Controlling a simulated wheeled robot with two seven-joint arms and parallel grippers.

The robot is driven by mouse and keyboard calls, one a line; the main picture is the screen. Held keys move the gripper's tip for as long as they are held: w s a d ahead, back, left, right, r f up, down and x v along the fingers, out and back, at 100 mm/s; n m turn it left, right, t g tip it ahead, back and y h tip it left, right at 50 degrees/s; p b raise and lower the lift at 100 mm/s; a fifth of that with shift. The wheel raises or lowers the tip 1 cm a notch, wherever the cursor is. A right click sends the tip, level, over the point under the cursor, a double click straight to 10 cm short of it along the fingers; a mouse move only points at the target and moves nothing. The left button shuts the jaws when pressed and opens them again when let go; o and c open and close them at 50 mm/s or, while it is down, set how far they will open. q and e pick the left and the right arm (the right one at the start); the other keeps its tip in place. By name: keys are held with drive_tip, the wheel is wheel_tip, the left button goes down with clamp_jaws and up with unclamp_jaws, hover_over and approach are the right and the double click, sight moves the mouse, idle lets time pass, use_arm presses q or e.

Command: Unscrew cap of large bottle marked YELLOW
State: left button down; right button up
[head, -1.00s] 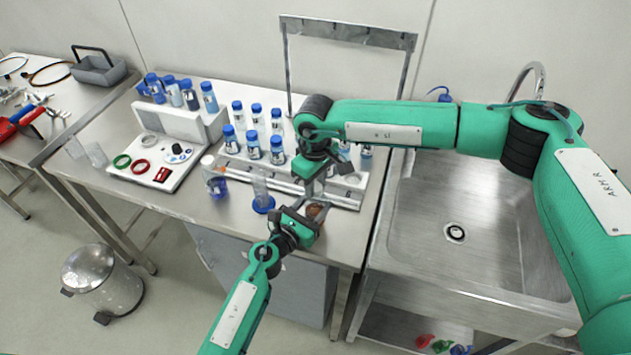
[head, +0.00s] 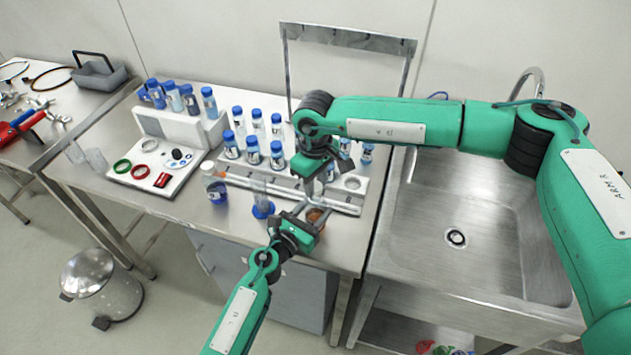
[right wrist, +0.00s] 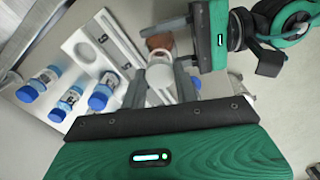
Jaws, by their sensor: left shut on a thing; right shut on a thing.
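A brown bottle (head: 317,215) is held over the front edge of the bench, in front of the bottle rack; its marking cannot be read. My left gripper (head: 305,226) is shut on its body from the front left. My right gripper (head: 317,192) comes down from above and is shut at the bottle's top. In the right wrist view a round white cap (right wrist: 160,80) lies between the right fingers, with the brown bottle (right wrist: 160,42) just beyond it and my left gripper (right wrist: 195,32) beside it. Whether cap and bottle are apart cannot be told.
A rack (head: 290,187) with several blue-capped bottles stands behind the grippers. A white-capped bottle (head: 215,182) and a clear cylinder on a blue foot (head: 263,209) stand to the left. A white tray (head: 160,162) with rings lies farther left. A sink (head: 470,225) is at right.

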sight(316, 186)
drive_tip(key=shift+r, duration=0.1)
drive_tip(key=shift+r, duration=1.9)
use_arm(q)
drive_tip(key=c, duration=0.6)
unclamp_jaws()
